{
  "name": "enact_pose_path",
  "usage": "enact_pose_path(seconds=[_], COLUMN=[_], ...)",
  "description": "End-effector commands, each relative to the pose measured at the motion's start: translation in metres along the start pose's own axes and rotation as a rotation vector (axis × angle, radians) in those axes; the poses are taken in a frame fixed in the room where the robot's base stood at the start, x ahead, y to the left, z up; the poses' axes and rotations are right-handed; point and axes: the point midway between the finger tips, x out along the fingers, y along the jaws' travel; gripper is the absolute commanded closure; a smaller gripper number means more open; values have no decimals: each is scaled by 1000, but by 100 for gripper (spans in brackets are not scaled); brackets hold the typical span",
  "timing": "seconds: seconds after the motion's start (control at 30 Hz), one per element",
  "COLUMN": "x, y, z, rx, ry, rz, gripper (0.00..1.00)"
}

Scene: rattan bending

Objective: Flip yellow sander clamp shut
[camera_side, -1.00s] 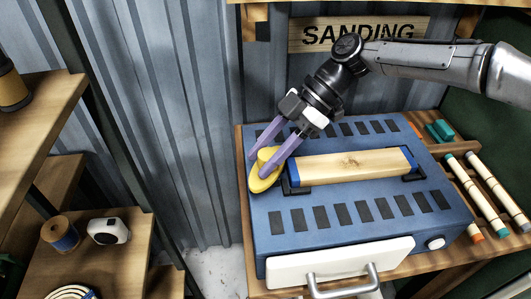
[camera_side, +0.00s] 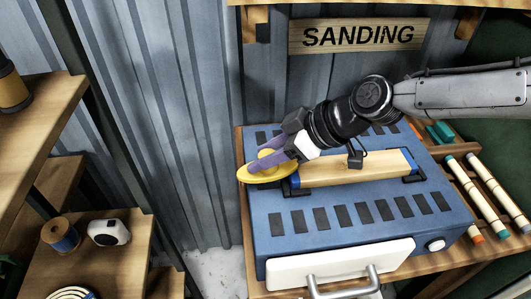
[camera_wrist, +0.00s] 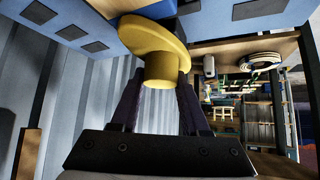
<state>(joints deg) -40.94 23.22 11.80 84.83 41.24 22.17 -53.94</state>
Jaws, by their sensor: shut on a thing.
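The yellow clamp (camera_side: 250,176) is at the left end of the blue sander (camera_side: 345,235). It is an oval plate with a round knob, tilted, with a dark part under it. My gripper (camera_side: 266,163) has its purple fingers shut on the knob, with the wrist leaning low from the right. In the wrist view, the yellow clamp (camera_wrist: 150,36) and its knob sit between my two fingers (camera_wrist: 160,82). A pale wooden block (camera_side: 355,168) with blue ends lies on the sander beside the clamp. Whether the clamp touches the block is hard to tell.
Teal- and orange-tipped wooden rods (camera_side: 490,192) lie right of the sander. A white drawer front (camera_side: 330,268) with a metal handle is at its front. Shelves (camera_side: 110,250) stand at the left. A corrugated wall (camera_side: 195,120) is behind; the space above the sander's front is clear.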

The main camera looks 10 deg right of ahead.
Motion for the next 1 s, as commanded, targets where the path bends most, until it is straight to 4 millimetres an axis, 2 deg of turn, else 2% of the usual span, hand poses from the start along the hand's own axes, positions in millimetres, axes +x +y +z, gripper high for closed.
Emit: enact_pose_path(seconds=[0.4,1.0], x=[-1,0], y=[1,2], z=[-1,-1], rx=[83,104], ry=[2,4], rz=[88,107], gripper=[100,100])
